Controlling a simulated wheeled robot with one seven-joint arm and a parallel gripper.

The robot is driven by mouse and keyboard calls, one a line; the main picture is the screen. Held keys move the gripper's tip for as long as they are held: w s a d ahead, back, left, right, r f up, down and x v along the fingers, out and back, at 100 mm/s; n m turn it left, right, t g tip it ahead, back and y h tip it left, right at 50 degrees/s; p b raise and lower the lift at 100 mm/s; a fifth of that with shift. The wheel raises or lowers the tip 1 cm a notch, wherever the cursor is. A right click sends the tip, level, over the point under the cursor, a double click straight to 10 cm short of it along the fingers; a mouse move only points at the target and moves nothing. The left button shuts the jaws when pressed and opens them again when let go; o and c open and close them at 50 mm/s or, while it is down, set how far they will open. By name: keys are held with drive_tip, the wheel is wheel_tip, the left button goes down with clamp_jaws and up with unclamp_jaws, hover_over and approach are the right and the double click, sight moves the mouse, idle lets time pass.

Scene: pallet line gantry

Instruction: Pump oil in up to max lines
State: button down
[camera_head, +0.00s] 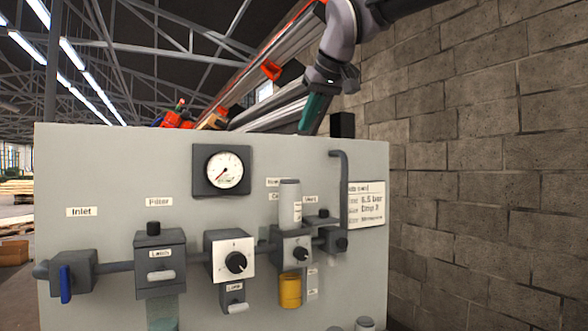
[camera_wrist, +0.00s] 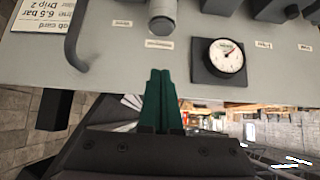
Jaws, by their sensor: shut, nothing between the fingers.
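A grey panel (camera_head: 120,195) carries a row of piped air units. One unit has a yellow bowl (camera_head: 290,290) below it and a pale upright cylinder (camera_head: 290,203) above it. Any max lines are too small to make out. My gripper (camera_head: 310,128) has green fingers pressed together and empty, at the panel's top edge, above and slightly right of the cylinder. In the wrist view the shut fingers (camera_wrist: 160,76) point at the panel, between the gauge and the bent pipe, near a small label below the grey cylinder (camera_wrist: 162,18). The fingers touch nothing that I can make out.
A round gauge (camera_head: 223,168) sits left of the cylinder. A blue inlet handle (camera_head: 66,284), a filter unit (camera_head: 160,258), a black knob (camera_head: 236,262) and a bent pipe (camera_head: 342,190) stick out. A card (camera_head: 366,205) reads 6.5 bar. A block wall (camera_head: 480,180) stands right.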

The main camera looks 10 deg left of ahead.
hover_over(290, 181)
drive_tip(key=f, duration=0.7)
drive_tip(key=shift+w+d, duration=0.4)
wheel_tip(290, 181, down, 3)
drive_tip(key=shift+w+f, duration=0.1)
drive_tip(key=shift+f, duration=0.45)
